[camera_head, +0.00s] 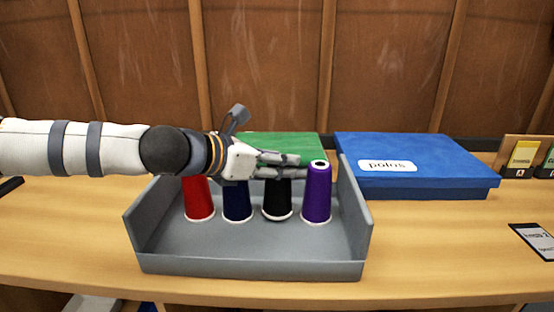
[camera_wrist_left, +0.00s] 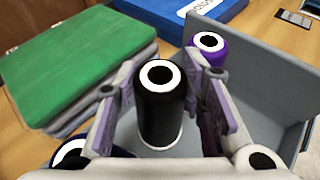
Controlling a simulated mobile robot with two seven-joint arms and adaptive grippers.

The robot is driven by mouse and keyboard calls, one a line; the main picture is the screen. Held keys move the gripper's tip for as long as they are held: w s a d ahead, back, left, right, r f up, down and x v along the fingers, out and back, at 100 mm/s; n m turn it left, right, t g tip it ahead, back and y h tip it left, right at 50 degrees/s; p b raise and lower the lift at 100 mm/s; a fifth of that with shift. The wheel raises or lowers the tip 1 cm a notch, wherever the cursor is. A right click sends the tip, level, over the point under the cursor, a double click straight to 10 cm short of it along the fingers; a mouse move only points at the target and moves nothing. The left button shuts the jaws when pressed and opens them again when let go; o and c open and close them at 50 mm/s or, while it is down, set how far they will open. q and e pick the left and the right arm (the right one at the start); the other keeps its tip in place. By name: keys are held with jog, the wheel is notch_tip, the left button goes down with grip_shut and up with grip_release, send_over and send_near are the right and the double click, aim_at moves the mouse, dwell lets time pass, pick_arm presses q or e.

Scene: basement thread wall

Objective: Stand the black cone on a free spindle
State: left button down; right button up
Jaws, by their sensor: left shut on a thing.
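The black cone (camera_head: 277,199) stands upright in the grey tray, third from the left in a row of thread cones. My left gripper (camera_head: 298,165) reaches in from the left at the cone's upper part. In the left wrist view the black cone (camera_wrist_left: 161,103) stands between the two fingers (camera_wrist_left: 160,95), which are shut on it. Its white-ringed top faces the camera. My right gripper is not in view. No spindle can be made out in either view.
A red cone (camera_head: 198,200), a navy cone (camera_head: 237,203) and a purple cone (camera_head: 317,195) stand beside it in the grey tray (camera_head: 250,266). A green box (camera_head: 285,145) and a blue box (camera_head: 410,165) lie behind. Cards (camera_head: 522,158) stand at the right.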

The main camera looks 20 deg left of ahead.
pick_arm(q)
jog(key=shift+s, duration=0.25)
jog(key=shift+f, duration=0.1)
jog(key=shift+f, duration=0.3)
jog(key=shift+r, duration=0.1)
jog(key=c, duration=1)
grip_release()
jog(key=shift+o, duration=0.2)
